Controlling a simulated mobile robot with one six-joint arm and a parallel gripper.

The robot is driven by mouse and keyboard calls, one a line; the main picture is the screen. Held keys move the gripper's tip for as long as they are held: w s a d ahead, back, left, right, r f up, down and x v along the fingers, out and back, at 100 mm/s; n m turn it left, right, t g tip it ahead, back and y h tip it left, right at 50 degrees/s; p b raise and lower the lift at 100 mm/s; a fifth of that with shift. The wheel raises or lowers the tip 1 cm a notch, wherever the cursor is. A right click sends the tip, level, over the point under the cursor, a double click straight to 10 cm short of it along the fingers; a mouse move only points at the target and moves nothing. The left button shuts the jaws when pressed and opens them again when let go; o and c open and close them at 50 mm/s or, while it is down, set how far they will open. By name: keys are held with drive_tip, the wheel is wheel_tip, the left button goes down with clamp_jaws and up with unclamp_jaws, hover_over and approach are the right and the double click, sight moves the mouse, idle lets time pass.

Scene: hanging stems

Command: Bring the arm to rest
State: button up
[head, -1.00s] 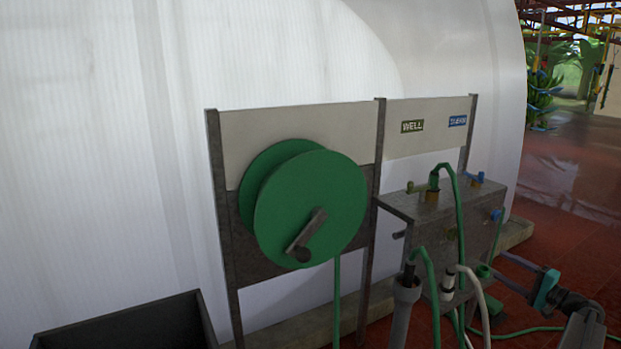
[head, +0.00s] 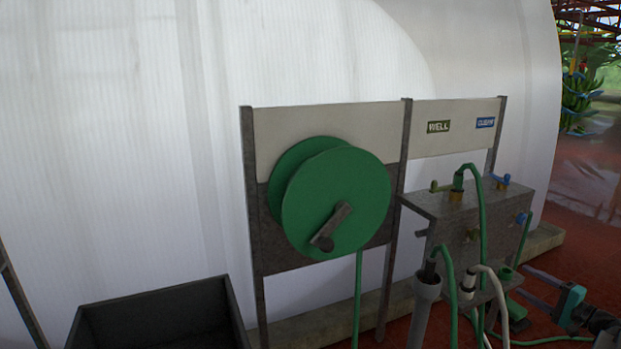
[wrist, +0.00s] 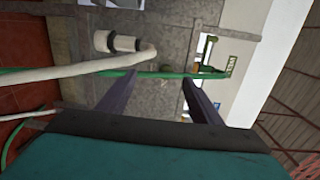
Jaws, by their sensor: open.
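My gripper (head: 535,292) shows at the lower right of the head view, beside the metal valve box (head: 428,207). In the wrist view my gripper's two fingers (wrist: 155,92) stand apart with nothing held between them. Beyond them run a green hose (wrist: 150,74) and a white hose (wrist: 60,72) in front of the grey box. I cannot tell how far the fingertips are from the hoses.
A green hose reel (head: 335,203) hangs on a frame left of the valve box. A dark bin (head: 160,310) stands at the lower left. A WELL sign (head: 438,126) and a blue sign (head: 485,122) are above the box. Red floor lies to the right.

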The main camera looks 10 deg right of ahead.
drive_tip(key=w+a+f+n+g+y+p, duration=0.1)
drive_tip(key=w+a+f+g, duration=0.15)
drive_tip(key=a+f, duration=0.65)
drive_tip(key=w+a+f+n+g+y+p, duration=0.1)
drive_tip(key=a+f+g, duration=0.3)
drive_tip(key=a, duration=0.9)
drive_tip(key=w+a+f+n+g+y+p, duration=0.1)
drive_tip(key=w+a+f+n+g+p, duration=0.1)
drive_tip(key=a+f, duration=0.75)
drive_tip(key=s+a+f+n+g+p, duration=0.1)
drive_tip(key=s+a+f+g, duration=0.3)
drive_tip(key=a, duration=0.7)
drive_tip(key=s+a+f+n+g+p, duration=0.15)
drive_tip(key=s+a+f, duration=0.35)
drive_tip(key=a, duration=0.5)
drive_tip(key=s+a+f+n+g+h+p, duration=0.1)
drive_tip(key=s+a+f+n+g+h, duration=0.2)
drive_tip(key=s+a, duration=0.65)
drive_tip(key=s+a+n+g+h+p, duration=0.2)
drive_tip(key=s+n+g+h+p, duration=0.1)
drive_tip(key=s, duration=1.7)
drive_tip(key=f+n+g+h, duration=0.1)
drive_tip(key=n+g, duration=0.1)
drive_tip(key=shift+s+a+n+h, duration=0.15)
drive_tip(key=shift+s+n+h, duration=0.05)
drive_tip(key=shift+n+h, duration=0.15)
